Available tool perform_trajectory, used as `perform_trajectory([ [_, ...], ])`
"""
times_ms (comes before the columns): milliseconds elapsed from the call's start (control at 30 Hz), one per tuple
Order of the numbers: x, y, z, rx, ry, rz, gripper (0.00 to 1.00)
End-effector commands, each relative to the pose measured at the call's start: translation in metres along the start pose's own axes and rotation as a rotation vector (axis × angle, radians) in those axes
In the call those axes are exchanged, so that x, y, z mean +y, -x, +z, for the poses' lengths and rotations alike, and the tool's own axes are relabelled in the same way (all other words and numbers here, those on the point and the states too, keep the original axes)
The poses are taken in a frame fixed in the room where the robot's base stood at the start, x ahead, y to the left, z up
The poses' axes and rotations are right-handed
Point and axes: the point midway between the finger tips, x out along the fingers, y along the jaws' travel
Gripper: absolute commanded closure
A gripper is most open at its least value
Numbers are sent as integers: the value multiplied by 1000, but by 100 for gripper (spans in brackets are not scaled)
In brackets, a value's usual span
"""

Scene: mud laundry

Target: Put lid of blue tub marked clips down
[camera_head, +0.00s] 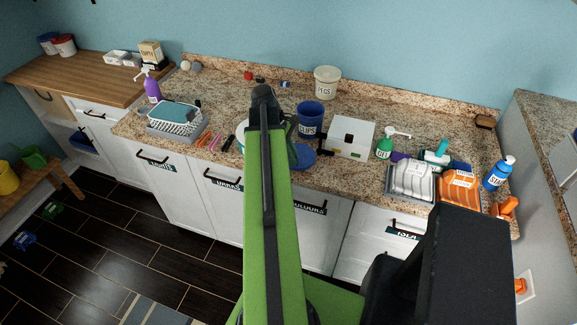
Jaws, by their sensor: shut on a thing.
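The blue tub marked clips (310,122) stands upright on the granite counter, just right of my arm, and its top looks open. A round blue lid (303,157) is in front of the tub near the counter's front edge, partly hidden by my arm. My gripper (291,134) is mostly hidden behind my green arm, above and beside the lid. It is shut on the lid. I cannot tell whether the lid touches the counter.
A white box (352,137) and a green pump bottle (386,146) stand to the right. A dark stick-like thing (324,158) lies beside the lid. A lidded white tub (326,82) stands behind. Coloured pens (209,140) and a basket (177,120) are left.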

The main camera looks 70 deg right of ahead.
Motion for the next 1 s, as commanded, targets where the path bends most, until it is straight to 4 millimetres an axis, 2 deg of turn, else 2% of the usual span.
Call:
perform_trajectory([
  [100,2,-25,-5,0,-7,-3,100],
  [200,3,-41,-8,0,-13,-5,100],
  [467,5,-38,-4,0,-17,-7,100],
  [600,6,-43,-5,0,-19,-7,100],
  [633,6,-42,-4,0,-19,-8,82],
  [767,6,-41,-4,0,-20,-8,65],
  [1000,6,-42,-4,0,-20,-8,65],
])
